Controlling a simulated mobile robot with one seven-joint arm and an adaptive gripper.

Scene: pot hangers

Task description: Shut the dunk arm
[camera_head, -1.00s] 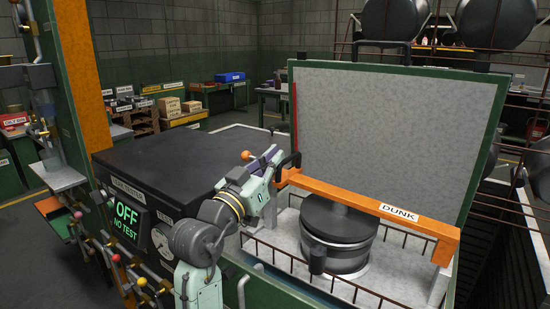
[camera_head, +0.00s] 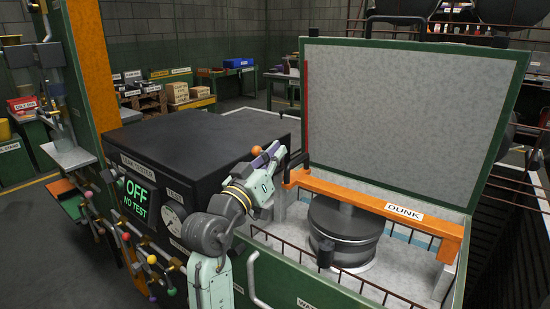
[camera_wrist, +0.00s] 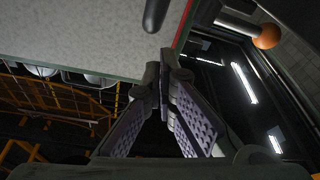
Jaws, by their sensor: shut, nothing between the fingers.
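The dunk arm (camera_head: 355,200) is an orange bar labelled DUNK. It lies across the top of the tank, above a dark round pot (camera_head: 342,235). A black handle (camera_head: 297,162) stands at its left end. My gripper (camera_head: 277,150) is just left of that handle, above the tester's right edge. In the wrist view my gripper (camera_wrist: 168,62) has its purple-padded fingers together at the tips, with nothing between them. A dark rounded rod end (camera_wrist: 155,15) shows beyond the tips; I cannot tell if it is the handle.
The raised grey lid panel (camera_head: 405,120) with a green frame stands behind the dunk arm. The black leak tester (camera_head: 190,150) is left of my gripper, and its screen (camera_head: 138,202) reads OFF, NO TEST. A dark rail (camera_head: 330,272) runs along the tank's front.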

